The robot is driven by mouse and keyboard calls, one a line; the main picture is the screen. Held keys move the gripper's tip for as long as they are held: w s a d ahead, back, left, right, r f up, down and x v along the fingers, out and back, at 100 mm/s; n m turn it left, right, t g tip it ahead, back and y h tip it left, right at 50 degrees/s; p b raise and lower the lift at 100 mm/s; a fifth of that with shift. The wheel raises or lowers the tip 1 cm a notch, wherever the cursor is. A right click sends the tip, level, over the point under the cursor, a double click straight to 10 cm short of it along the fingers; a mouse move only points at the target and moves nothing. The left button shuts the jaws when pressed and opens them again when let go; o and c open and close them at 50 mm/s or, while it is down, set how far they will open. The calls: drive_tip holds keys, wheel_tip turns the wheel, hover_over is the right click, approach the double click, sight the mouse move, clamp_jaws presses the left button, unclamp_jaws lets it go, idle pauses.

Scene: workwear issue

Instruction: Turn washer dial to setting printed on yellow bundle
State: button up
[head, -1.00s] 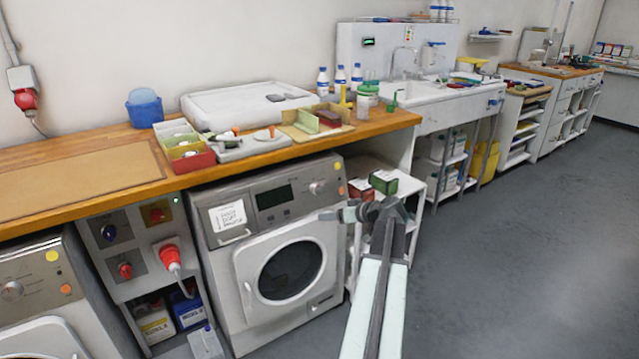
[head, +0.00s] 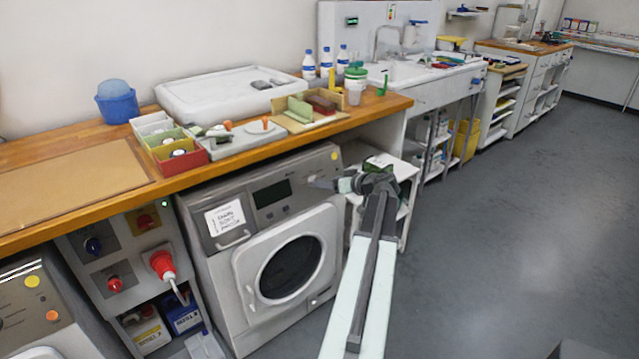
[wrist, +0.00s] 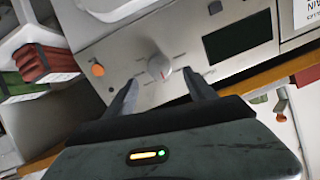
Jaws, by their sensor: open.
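The washer (head: 226,268) is the grey front-loader under the wooden counter, its round door shut. Its dial (wrist: 160,68) is a pale round knob on the control panel in the wrist view, between an orange button and the dark display. In the head view my gripper covers the dial's area. My gripper (wrist: 160,77) is open, its two fingers pointing at the panel on either side of the dial; I cannot tell whether they touch it. Red (wrist: 45,62) and green (wrist: 14,84) folded bundles lie at the left of the wrist view. I cannot make out a yellow bundle or its print.
A white label (head: 225,218) is on the washer's panel. The counter (head: 200,178) above holds trays, bottles and a blue tub (head: 117,103). A socket panel with a red plug (head: 163,265) stands left of the washer. The floor (head: 470,250) at right is clear.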

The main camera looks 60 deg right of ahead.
drive_tip(key=b+x, duration=0.1)
drive_tip(key=x, duration=0.4)
drive_tip(key=shift+w+d+f+b, duration=0.15)
drive_tip(key=shift+w+f+b, duration=0.05)
drive_tip(key=shift+w+b, duration=0.2)
drive_tip(key=shift+s, duration=0.15)
drive_tip(key=c, duration=1.2)
drive_tip(key=shift+s, duration=0.1)
drive_tip(key=shift+c, duration=0.8)
